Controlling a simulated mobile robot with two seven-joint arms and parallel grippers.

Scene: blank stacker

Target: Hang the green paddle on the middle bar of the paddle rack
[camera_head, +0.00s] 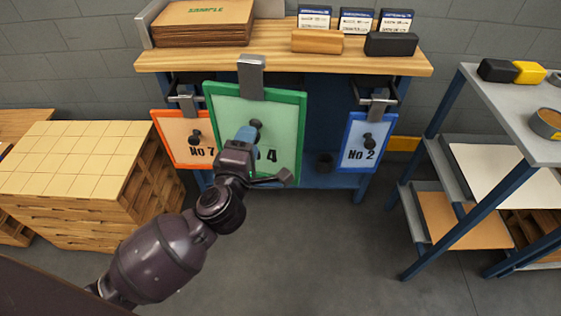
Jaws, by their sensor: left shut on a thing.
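The green paddle (282,112) hangs upright at the front of the workbench, with a metal hook at its top and a black knob on its face. Part of its number is hidden by my left gripper (251,135), which is shut on the knob. The paddle rack (391,93) is on the bench's front, with bars showing at left and right. The middle bar is hidden behind the green paddle, so I cannot tell whether the hook touches it. My right gripper is not in view.
An orange paddle (164,131) marked No 7 hangs on the left bar and a blue paddle (352,136) marked No 2 on the right. The wooden bench top (270,58) overhangs them.

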